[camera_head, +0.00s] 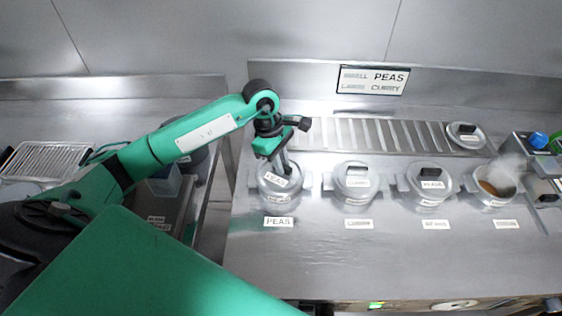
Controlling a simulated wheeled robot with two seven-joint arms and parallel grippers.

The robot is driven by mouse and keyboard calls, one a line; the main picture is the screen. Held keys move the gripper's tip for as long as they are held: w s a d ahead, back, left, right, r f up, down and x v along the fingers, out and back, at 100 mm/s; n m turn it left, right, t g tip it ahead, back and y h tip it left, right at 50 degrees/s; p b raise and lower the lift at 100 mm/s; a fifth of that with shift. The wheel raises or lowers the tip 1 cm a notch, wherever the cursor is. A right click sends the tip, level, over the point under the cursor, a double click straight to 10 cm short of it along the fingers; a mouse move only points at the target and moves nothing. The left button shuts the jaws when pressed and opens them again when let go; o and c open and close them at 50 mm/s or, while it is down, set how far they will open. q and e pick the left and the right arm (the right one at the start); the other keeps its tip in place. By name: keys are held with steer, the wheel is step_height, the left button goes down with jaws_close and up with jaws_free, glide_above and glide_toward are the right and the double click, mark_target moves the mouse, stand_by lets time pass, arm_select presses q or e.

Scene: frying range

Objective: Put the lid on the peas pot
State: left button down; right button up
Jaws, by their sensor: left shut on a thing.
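The peas pot (276,201) is a steel pot at the left end of a row, behind a PEAS label (278,222) on the counter. The lid (272,181), with a PEAS tag, is at the mouth of this pot. My left gripper (279,166) points down and is shut on the lid from above. I cannot tell whether the lid is fully seated or slightly raised. My right gripper is not in view.
Two lidded pots (356,182) (433,183) stand to the right, then an open steaming pot (494,189) with brown contents. A spare lid (466,131) lies on the slatted rack (375,134) behind. The counter front (330,255) is clear.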

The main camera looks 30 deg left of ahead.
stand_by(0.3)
arm_select(q)
steer(key=c, duration=0.8)
jaws_free()
steer(key=shift+c, duration=0.2)
steer(key=shift+r+p, duration=0.75)
steer(key=shift+r, duration=1.2)
steer(key=shift+r+p, duration=0.5)
steer(key=shift+r, duration=1.05)
steer(key=shift+s+f, duration=0.1)
